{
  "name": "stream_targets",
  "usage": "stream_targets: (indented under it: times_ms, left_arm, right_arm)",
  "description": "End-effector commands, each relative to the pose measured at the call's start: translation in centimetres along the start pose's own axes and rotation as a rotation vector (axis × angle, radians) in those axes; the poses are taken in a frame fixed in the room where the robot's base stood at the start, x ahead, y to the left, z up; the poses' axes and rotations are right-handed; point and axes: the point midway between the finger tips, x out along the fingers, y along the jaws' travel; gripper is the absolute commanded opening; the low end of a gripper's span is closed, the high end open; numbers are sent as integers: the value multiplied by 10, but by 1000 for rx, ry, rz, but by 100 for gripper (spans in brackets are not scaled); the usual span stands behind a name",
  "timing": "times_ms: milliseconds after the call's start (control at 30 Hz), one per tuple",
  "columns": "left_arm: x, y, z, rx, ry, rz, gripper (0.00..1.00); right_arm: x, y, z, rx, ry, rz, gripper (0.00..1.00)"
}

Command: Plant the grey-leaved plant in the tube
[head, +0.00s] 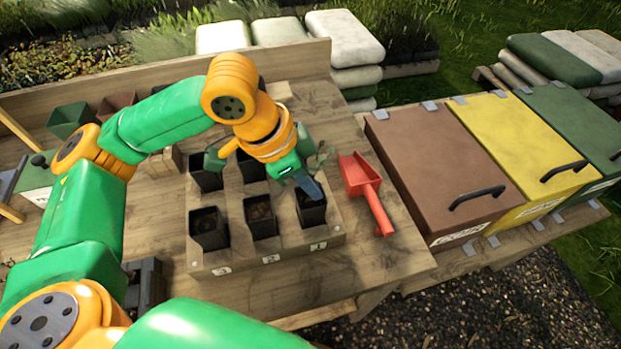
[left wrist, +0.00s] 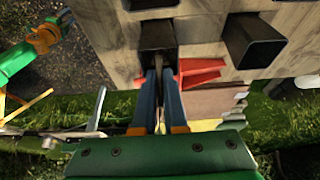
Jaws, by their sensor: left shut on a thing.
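My left gripper (head: 308,186) is shut on a thin plant, pointing down at the front right black square tube (head: 312,213), by the label 1. A few grey-green leaves (head: 322,153) show beside the gripper in the head view. In the left wrist view, the fingers (left wrist: 161,76) close around a thin brownish stem (left wrist: 158,62) at the mouth of the tube (left wrist: 157,38). I cannot tell how deep the stem sits; the fingers hide part of it. My right gripper (left wrist: 65,16) seems to show small at the upper left of the wrist view, its jaws unclear.
The wooden rack (head: 222,262) holds several black tubes, some with dark soil. A red scoop (head: 366,188) lies close right of the rack. Brown (head: 440,165), yellow (head: 520,140) and green lidded bins stand further right. Green and brown pots (head: 70,119) stand at the back left.

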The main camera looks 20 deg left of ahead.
Motion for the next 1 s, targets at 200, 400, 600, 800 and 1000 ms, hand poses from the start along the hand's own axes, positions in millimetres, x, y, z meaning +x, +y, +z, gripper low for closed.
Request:
stream_targets:
  times_ms: [200,400,600,800,1000]
  left_arm:
    - [0,0,0,0,0,0,0]
    - [1,0,0,0,-1,1,0]
    - [3,0,2,0,-1,1,0]
    - [4,0,2,0,0,0,0]
    - [4,0,2,0,0,0,0]
  right_arm:
    - [0,0,0,0,0,0,47]
    - [-3,0,0,0,0,0,47]
    - [-6,0,-1,0,0,0,47]
    - [-6,0,0,0,0,0,47]
    - [-6,0,-1,0,0,0,47]
